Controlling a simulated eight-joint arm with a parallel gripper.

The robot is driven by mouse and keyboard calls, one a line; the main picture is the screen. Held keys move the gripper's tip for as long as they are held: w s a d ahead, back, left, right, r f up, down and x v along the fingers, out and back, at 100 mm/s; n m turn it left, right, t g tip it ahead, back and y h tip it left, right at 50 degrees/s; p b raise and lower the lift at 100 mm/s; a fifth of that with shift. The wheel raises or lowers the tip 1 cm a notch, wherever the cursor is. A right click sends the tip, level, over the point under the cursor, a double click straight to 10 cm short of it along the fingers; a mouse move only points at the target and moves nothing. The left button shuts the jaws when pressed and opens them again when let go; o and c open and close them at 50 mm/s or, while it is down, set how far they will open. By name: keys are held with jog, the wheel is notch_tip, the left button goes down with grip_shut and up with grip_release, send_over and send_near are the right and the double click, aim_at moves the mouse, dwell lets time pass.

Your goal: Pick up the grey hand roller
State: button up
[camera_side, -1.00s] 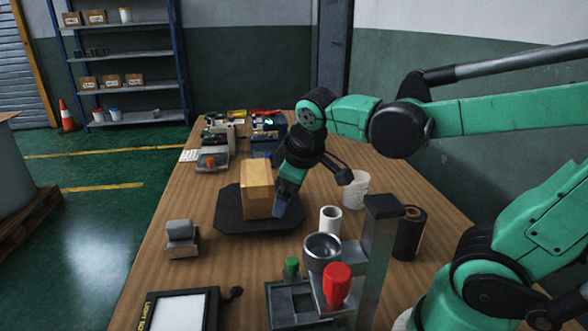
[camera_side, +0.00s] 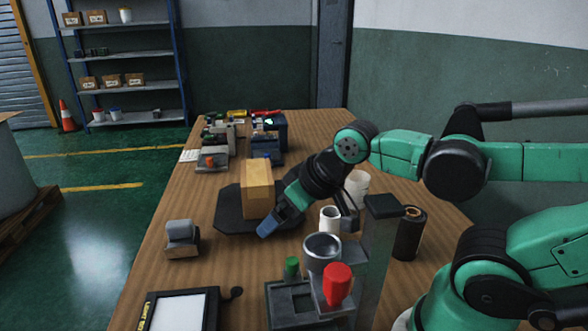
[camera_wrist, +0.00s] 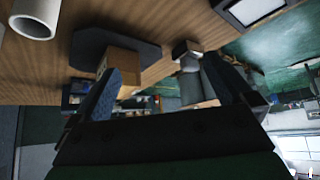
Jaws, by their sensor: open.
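The grey hand roller (camera_side: 181,231) appears as a small rounded grey piece on a block-like lower part, at the left of the wooden table. In the wrist view it (camera_wrist: 186,48) shows past my fingers, near the top centre. My gripper (camera_side: 268,230) is tilted down to the left, with its blue-grey fingertips above the table in front of the box, to the right of the roller and apart from it. In the wrist view my gripper (camera_wrist: 172,85) has its two fingers spread wide, with nothing held between them.
A tan box (camera_side: 257,190) stands on a dark flat base (camera_side: 229,215) beside my gripper. A metal stand with red (camera_side: 337,285) and green knobs, a white tube (camera_side: 329,218) and a dark roll (camera_side: 408,235) are to the right. A light box (camera_side: 178,312) lies in front.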

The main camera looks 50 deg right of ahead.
jog(key=c, duration=0.4)
jog(key=shift+c, duration=0.2)
